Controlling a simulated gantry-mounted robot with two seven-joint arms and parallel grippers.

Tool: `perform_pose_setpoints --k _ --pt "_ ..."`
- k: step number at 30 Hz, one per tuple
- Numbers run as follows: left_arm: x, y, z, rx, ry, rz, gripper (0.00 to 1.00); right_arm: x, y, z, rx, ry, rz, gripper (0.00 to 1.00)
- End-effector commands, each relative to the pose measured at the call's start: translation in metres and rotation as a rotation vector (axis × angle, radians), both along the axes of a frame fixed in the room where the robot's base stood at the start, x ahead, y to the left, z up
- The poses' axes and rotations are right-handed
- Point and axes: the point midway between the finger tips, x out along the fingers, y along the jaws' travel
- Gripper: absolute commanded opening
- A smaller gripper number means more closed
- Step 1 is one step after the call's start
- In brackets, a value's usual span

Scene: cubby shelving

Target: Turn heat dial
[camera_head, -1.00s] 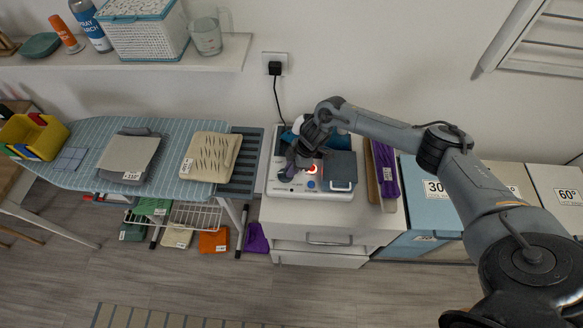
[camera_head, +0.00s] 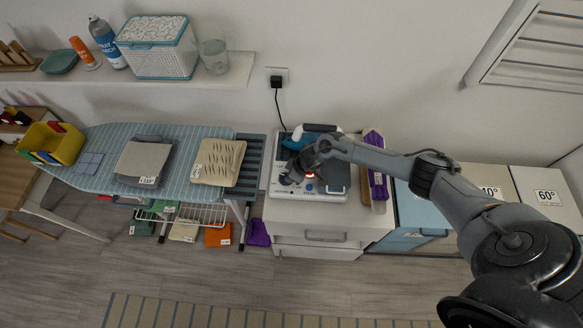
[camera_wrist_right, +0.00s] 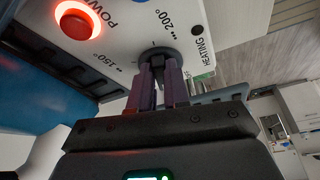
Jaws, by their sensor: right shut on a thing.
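The heat dial (camera_wrist_right: 161,54) is a round dark grey knob on a white panel, beside printed "150°", "200°" and "HEATING" labels. My right gripper (camera_wrist_right: 160,75) is shut on the dial's raised grip, with purple-grey fingers on both sides. The fingers hide part of the dial, and I cannot tell which mark it points at. The panel belongs to a white ironing station (camera_head: 307,196) on the cabinet. In the head view my right gripper (camera_head: 288,179) is at the station's left front and hides the dial. My left gripper is in neither view.
A red lit power button (camera_wrist_right: 75,20) is close to the dial. A purple item in a tray (camera_head: 376,165) stands to the right. The ironing board (camera_head: 108,135) with folded cloths is to the left.

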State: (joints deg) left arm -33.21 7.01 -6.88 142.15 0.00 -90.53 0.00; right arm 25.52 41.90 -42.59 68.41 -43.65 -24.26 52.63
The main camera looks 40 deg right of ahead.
Motion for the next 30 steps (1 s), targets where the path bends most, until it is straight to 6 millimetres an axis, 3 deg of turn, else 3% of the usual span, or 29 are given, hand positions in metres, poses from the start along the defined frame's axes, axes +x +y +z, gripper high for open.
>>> perform_pose_setpoints --k 1,3,12,21,30 --pt "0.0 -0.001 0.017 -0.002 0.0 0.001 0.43 -0.002 0.003 0.007 0.004 0.003 -0.045 0.0" --pt "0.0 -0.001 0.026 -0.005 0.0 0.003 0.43 -0.002 0.005 0.007 0.004 0.003 -0.113 0.0" --pt "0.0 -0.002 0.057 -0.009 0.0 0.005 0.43 -0.003 0.01 0.004 0.004 0.003 -0.38 0.0" --pt "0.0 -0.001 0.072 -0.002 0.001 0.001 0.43 -0.002 0.013 0.002 0.002 0.001 -0.566 0.0" --pt "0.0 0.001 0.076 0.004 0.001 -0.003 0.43 0.0 0.014 0.001 0.001 -0.002 -0.643 0.0"
